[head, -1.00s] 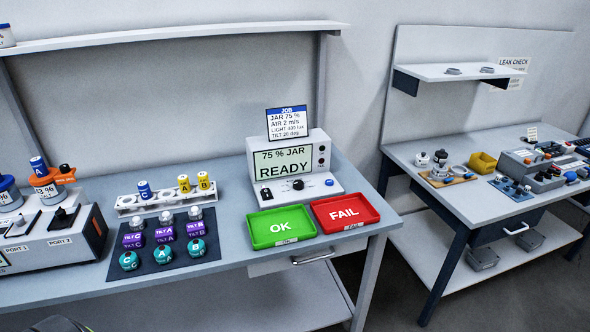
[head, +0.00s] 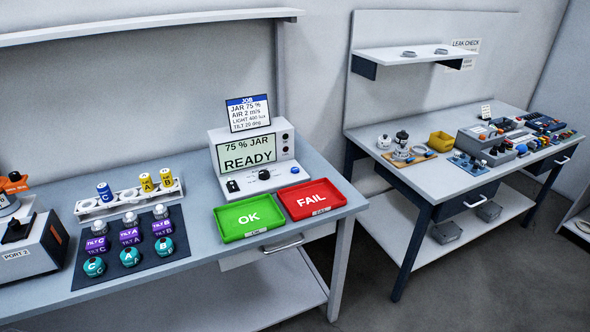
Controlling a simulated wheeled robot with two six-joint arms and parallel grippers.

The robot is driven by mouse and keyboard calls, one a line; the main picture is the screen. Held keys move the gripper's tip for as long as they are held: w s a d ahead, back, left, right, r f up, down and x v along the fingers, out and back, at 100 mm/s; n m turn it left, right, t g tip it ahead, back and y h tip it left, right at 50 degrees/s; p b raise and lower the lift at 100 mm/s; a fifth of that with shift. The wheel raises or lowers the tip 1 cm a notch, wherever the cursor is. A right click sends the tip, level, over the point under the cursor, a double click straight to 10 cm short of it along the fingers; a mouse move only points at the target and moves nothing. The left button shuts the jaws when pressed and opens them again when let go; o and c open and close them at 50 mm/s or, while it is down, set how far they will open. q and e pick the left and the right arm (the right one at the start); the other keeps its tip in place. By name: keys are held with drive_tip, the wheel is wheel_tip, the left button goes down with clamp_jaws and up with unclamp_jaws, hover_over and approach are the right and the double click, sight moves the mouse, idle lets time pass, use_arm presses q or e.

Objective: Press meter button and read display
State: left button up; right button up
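The meter (head: 216,137) is a light grey box near the back of the left bench. Its display (head: 248,154) reads "75 % JAR" and "READY". Neither of my grippers shows in the head view.
A green OK tray (head: 231,231) and a red FAIL tray (head: 329,206) lie in front of the meter. A dark mat (head: 90,273) with several labelled sensors and a white rack (head: 88,209) stand left. A port box (head: 50,262) is at far left. A second bench (head: 428,187) stands right.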

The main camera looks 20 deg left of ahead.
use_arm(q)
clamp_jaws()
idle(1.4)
